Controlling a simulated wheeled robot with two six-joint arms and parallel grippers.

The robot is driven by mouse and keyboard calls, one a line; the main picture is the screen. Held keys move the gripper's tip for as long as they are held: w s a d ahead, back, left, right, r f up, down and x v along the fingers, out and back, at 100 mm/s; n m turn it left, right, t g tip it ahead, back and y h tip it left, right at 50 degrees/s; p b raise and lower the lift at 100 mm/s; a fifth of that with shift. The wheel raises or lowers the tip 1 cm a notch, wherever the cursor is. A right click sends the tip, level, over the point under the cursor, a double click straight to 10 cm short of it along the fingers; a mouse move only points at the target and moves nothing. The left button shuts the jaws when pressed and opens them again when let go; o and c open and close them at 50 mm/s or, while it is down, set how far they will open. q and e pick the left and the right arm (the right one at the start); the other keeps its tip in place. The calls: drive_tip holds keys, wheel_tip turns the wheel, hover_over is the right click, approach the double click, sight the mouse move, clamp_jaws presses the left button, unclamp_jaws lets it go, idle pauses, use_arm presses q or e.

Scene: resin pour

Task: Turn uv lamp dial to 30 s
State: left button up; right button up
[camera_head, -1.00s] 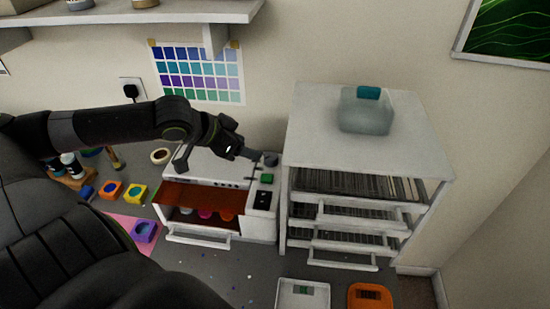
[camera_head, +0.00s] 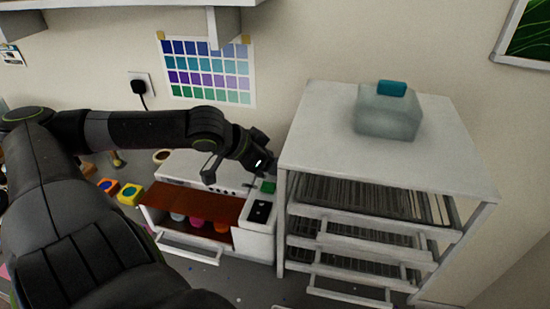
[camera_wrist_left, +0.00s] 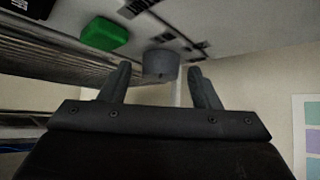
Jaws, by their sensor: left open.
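The UV lamp (camera_head: 180,162) is a white box with an open, reddish-brown front and a control panel on its right side. Its grey round dial (camera_wrist_left: 161,65) shows in the left wrist view between my left gripper's fingertips, with a green button (camera_wrist_left: 105,34) beside it. The green button (camera_head: 267,187) also shows in the head view; the dial there is hidden behind my arm. My left gripper (camera_wrist_left: 163,78) is open, its fingers on either side of the dial; I cannot tell whether they touch it. My right gripper is not in view.
A white drawer rack (camera_head: 300,215) stands close to the right of the lamp, with a translucent teal-lidded container (camera_head: 388,112) on top. Colored cups (camera_head: 130,193) sit at the left.

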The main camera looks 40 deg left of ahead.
use_arm(q)
drive_tip(key=shift+s, duration=0.1)
drive_tip(key=c, duration=1)
